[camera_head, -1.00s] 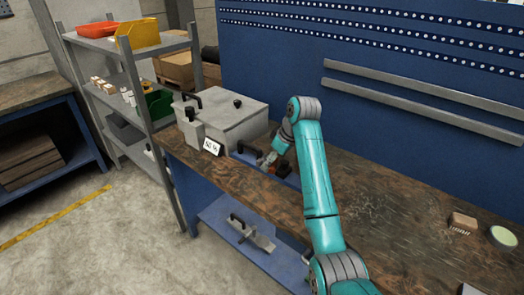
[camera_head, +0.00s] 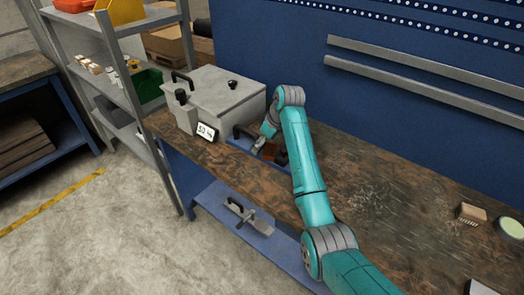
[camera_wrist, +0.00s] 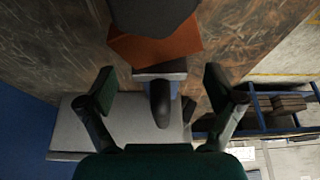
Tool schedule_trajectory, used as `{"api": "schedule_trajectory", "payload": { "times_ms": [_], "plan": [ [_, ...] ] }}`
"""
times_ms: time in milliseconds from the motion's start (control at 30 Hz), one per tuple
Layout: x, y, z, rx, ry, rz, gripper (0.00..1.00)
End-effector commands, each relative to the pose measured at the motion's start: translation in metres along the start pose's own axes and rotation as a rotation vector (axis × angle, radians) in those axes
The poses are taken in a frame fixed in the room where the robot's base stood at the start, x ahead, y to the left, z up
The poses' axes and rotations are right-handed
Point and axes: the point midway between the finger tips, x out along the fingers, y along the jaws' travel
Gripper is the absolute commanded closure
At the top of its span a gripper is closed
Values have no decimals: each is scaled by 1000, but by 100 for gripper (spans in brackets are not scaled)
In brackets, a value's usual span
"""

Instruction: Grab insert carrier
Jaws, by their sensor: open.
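My gripper (camera_head: 258,146) is at the bench's front edge, right of the grey box. In the wrist view its two fingers (camera_wrist: 160,88) are open and apart. A black upright handle (camera_wrist: 161,102) on a grey and blue piece stands between them, with a visible gap on each side. This looks like the insert carrier, mostly hidden by the gripper; I cannot tell its full shape. In the head view a black handle (camera_head: 240,131) shows on a blue piece (camera_head: 240,143) beside the gripper. An orange-brown block (camera_wrist: 155,48) with a dark block above it lies just beyond the handle.
The grey box (camera_head: 222,95) with black handle and knob stands close left of my gripper, with a small display (camera_head: 207,132) in front. A grey plate with a black handle (camera_head: 241,210) lies on the lower blue shelf. The bench's right side (camera_head: 390,180) is largely clear.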

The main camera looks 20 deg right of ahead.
Motion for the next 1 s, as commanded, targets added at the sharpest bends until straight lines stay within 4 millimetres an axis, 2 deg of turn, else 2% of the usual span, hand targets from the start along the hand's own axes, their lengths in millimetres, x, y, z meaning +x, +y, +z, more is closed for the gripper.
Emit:
{"api": "schedule_trajectory", "payload": {
  "times_ms": [200,533,567,900,1000],
  "plan": [
    [30,1,0,1,-2,-2,8],
    [37,1,0,1,-1,0,8],
    [37,1,0,1,-1,0,13],
    [36,1,0,1,-1,0,98],
    [34,2,-2,-1,3,3,100]
  ]
}}
